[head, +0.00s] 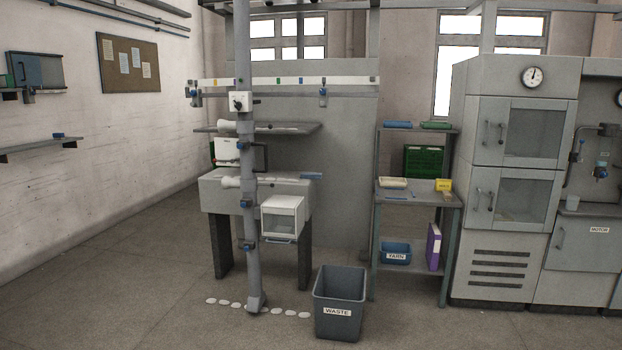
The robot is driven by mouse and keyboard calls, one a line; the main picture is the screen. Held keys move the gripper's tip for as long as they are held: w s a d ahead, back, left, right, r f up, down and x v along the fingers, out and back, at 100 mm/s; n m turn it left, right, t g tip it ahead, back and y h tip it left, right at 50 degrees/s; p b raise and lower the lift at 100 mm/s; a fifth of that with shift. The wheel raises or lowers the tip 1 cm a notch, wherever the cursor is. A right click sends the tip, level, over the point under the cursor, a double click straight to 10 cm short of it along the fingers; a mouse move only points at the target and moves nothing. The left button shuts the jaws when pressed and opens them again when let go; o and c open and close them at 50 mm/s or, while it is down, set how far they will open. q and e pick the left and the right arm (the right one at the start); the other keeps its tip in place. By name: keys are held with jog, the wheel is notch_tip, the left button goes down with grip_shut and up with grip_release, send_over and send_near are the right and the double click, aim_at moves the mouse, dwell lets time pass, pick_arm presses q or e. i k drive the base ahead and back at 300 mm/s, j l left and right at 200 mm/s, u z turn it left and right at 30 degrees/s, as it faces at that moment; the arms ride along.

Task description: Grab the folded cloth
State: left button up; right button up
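I cannot identify the folded cloth with certainty. A flat blue item (398,124) and a flat green item (435,125) lie side by side on the top shelf of the grey shelf unit (418,200). They could be cloths, but they are too small to tell. A shallow cream item (392,182) lies on the middle shelf, next to a yellow item (443,185). Neither of my grippers is in view.
A grey WASTE bin (339,311) stands on the floor before the shelf unit. A grey machine (257,190) with an upright pole (249,260) is left of it, with white discs near its foot. Tall cabinets (505,195) stand right. Front-left floor is clear.

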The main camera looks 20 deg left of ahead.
aim_at(303, 175)
jog(key=i+z, duration=0.1)
jog(key=i, duration=1.05)
jog(key=i+z, duration=0.15)
jog(key=i, duration=0.45)
jog(key=i+j+z, duration=0.1)
jog(key=i, duration=0.5)
jog(key=i+j, duration=0.2)
jog(key=i, duration=0.35)
jog(key=i+l, duration=0.1)
jog(key=i, duration=0.4)
jog(key=i+l, duration=0.1)
jog(key=i, duration=0.35)
jog(key=i+u, duration=0.3)
jog(key=u, duration=0.2)
jog(key=i+l+u, duration=0.25)
jog(key=u, duration=0.25)
jog(key=i+l+u, duration=0.2)
jog(key=u, duration=0.25)
